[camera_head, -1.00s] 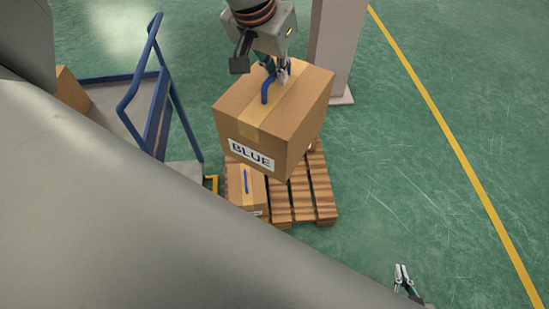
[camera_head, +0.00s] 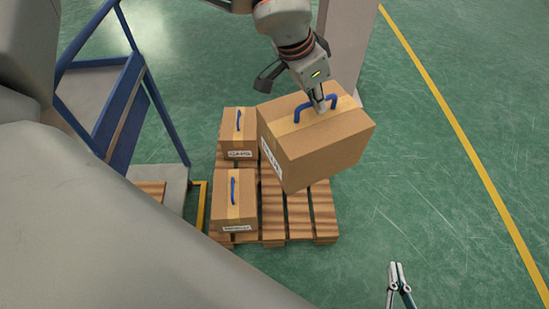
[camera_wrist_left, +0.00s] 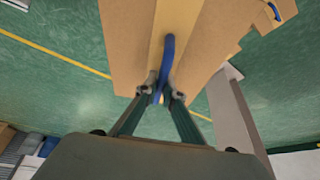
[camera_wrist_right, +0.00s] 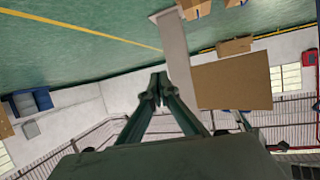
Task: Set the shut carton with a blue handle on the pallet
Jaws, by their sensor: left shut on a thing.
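The shut brown carton (camera_head: 325,145) has a blue handle (camera_head: 302,108) and a white label on its left-facing side. My left gripper (camera_head: 318,106) is shut on the handle and holds the carton in the air, slightly tilted. In the left wrist view, the fingers (camera_wrist_left: 160,95) close around the handle (camera_wrist_left: 168,60). The wooden pallet (camera_head: 298,218) is below. The carton hides part of its back right area. My right gripper (camera_head: 396,272) is shut and empty at the lower right; it also shows in the right wrist view (camera_wrist_right: 156,88).
Two smaller labelled cartons with blue handles stand on the pallet's left side, one at the back (camera_head: 239,130) and one at the front (camera_head: 234,202). A blue-railed cart (camera_head: 150,180) stands left. A pillar (camera_head: 345,45) rises behind the held carton. Green floor is clear right.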

